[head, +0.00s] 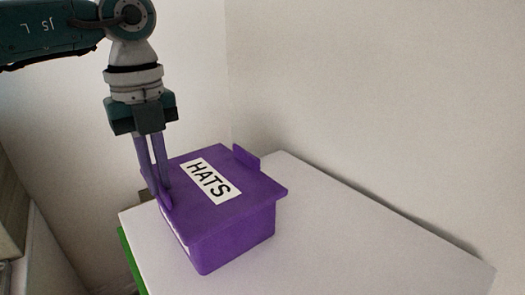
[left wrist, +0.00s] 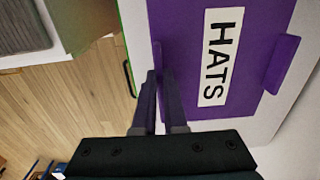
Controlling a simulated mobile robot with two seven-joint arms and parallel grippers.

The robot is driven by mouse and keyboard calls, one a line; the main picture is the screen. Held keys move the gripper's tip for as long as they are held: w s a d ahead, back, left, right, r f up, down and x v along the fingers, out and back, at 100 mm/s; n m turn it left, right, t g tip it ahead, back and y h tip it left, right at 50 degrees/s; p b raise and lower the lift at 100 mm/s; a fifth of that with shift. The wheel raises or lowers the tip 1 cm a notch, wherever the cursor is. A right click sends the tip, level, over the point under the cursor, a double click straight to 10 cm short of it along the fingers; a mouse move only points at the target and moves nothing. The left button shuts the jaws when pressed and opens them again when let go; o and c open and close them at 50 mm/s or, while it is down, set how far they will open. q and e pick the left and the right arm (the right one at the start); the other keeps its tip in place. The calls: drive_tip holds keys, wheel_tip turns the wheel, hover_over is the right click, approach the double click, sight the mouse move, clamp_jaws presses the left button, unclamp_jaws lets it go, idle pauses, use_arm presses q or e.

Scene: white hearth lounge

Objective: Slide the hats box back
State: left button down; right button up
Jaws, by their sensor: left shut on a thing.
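The purple hats box (head: 245,240) stands on a white surface, with a lid and a white label reading HATS. It has a raised handle block (head: 246,157) on its far right side, which also shows in the left wrist view (left wrist: 282,64). My left gripper (head: 164,200) points down at the box's near left edge. Its fingers are shut on the matching handle (left wrist: 157,55) on that side, which they mostly hide. In the left wrist view the box top (left wrist: 183,60) lies just beyond the fingertips. My right gripper is in neither view.
The white top (head: 370,235) is bare to the right of the box and in front of it. Walls (head: 370,90) stand behind it. A green side (head: 129,258) shows under its left edge. Wooden floor (left wrist: 75,110) lies beside it.

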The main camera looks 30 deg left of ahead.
sight(228, 170)
use_arm(q)
drive_tip(key=shift+w, duration=0.1)
idle(0.6)
